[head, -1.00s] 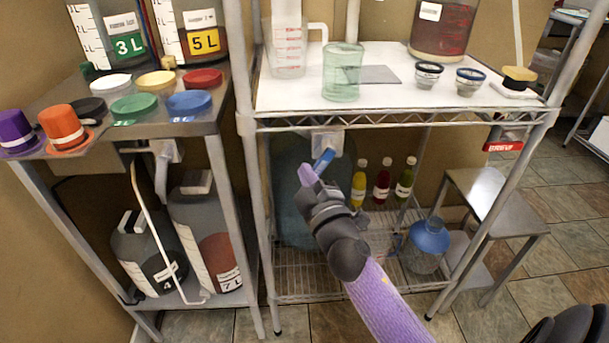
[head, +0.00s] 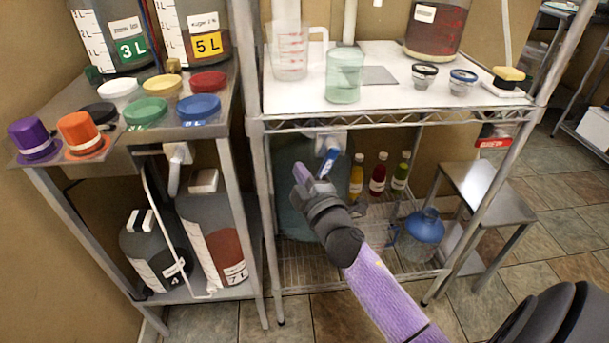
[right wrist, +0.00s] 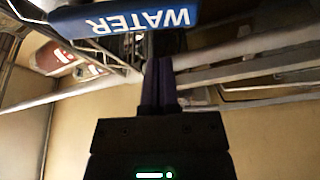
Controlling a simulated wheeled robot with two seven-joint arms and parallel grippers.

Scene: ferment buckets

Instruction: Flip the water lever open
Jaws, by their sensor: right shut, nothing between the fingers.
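The water lever (head: 328,164) is a blue handle on a white valve body (head: 330,142) under the white-topped shelf. It slants down and slightly left from the valve. The right wrist view shows its blue face with the word WATER (right wrist: 135,20), upside down, across the top. My right gripper (head: 299,172) is shut and empty, just left of the lever in the head view. In the right wrist view its purple fingers (right wrist: 159,85) are together, with their tips just below the label. I cannot tell whether they touch the lever. My left gripper is not in view.
A large clear container (head: 288,205) stands behind my right gripper. Several small bottles, including a red one (head: 378,176), stand right of the lever. A beaker (head: 344,76) is on the shelf above. A blue-topped jug (head: 424,228) sits below right.

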